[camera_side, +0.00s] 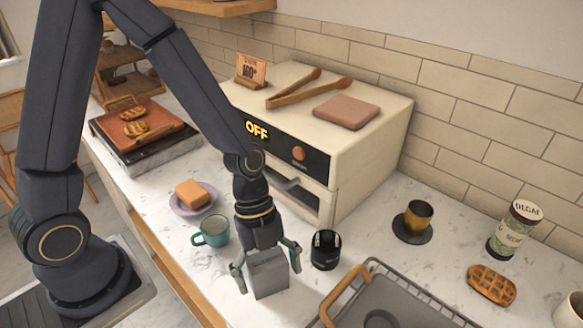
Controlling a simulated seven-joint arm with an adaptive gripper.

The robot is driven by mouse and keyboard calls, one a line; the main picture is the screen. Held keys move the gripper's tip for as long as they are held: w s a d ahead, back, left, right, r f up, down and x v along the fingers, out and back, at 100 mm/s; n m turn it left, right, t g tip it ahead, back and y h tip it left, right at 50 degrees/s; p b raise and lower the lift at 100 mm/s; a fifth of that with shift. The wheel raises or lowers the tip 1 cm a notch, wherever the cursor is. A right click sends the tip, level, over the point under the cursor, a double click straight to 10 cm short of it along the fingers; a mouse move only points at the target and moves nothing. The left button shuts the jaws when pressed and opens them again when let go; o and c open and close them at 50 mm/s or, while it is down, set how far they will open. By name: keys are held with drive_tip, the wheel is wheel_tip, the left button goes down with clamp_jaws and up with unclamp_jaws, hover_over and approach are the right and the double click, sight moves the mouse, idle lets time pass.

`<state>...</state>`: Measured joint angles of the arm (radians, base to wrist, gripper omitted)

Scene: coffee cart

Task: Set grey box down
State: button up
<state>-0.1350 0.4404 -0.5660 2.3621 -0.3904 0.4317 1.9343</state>
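The grey box (270,279) is upright at the front of the marble counter, directly below my gripper (267,272). My gripper points down, with one finger at the box's left side and the other at its right side. The fingers are spread about as wide as the box. I cannot tell whether both fingertips press on it or stand slightly apart. The box's base looks at or very near the counter; I cannot tell whether it touches.
A teal mug (212,233) stands left of the box and a black cylinder (325,250) stands right. A wire-rimmed tray (423,299) with a wooden handle is at front right. The cream oven (352,160) is behind. A plate (181,207) holds an orange block (192,193).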

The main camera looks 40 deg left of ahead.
drive_tip(key=v, duration=1.1)
drive_tip(key=s+a+r+n+t+y, duration=0.2)
drive_tip(key=a+r+n, duration=0.3)
drive_tip(key=n, duration=0.6)
drive_tip(key=s+a+r+n+t+y, duration=0.2)
drive_tip(key=a+r+n+t, duration=0.3)
drive_tip(key=a+n, duration=0.4)
drive_tip(key=s+r+n, duration=0.1)
drive_tip(key=n, duration=0.1)
drive_tip(key=shift+n, duration=0.3)
